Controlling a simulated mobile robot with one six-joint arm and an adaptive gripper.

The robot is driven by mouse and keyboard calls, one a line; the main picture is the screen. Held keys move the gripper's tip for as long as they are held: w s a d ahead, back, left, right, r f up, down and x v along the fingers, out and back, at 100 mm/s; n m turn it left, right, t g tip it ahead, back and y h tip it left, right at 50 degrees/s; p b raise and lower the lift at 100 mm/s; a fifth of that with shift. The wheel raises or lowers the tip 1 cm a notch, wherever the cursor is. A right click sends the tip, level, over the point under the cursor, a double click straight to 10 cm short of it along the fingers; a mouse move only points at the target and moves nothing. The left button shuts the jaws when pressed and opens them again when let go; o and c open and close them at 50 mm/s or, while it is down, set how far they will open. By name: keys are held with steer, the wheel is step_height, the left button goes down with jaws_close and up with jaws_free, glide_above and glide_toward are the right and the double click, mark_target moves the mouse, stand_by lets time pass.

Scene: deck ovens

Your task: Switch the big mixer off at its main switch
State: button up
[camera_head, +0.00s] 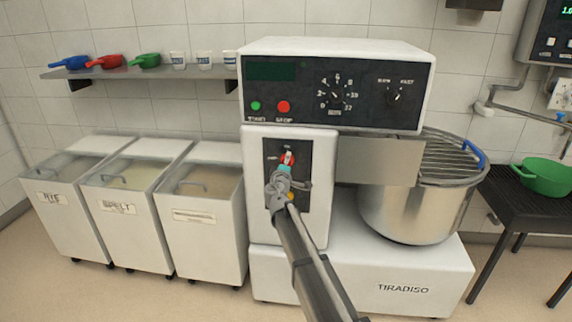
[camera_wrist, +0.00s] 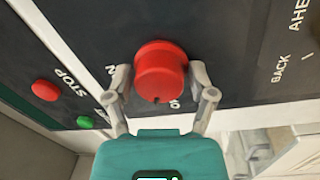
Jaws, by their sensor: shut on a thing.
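The big mixer (camera_head: 345,58) stands in the middle of the head view, with a dark switch plate (camera_head: 300,152) on its column. The red main switch knob (camera_head: 288,158) is on that plate, partly hidden by my gripper (camera_head: 287,168). In the wrist view the round red knob (camera_wrist: 160,70) lies between the two grey fingers of my gripper (camera_wrist: 160,88), which are shut on its sides. Lettering beside the knob is partly covered, so its setting is hard to read.
A red stop button (camera_head: 283,106) and a green start button (camera_head: 255,106) sit above, near the dials. The steel bowl (camera_head: 410,215) is right of the column. Lidded bins (camera_head: 205,235) stand left.

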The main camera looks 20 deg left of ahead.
steer(key=shift+w+n, duration=0.15)
steer(key=shift+n, duration=1.1)
steer(key=shift+w+n, duration=0.15)
steer(key=shift+n, duration=1.1)
steer(key=o, duration=1)
steer(key=shift+c, duration=0.2)
steer(key=shift+s, duration=0.1)
steer(key=shift+s, duration=0.15)
steer(key=shift+m, duration=0.4)
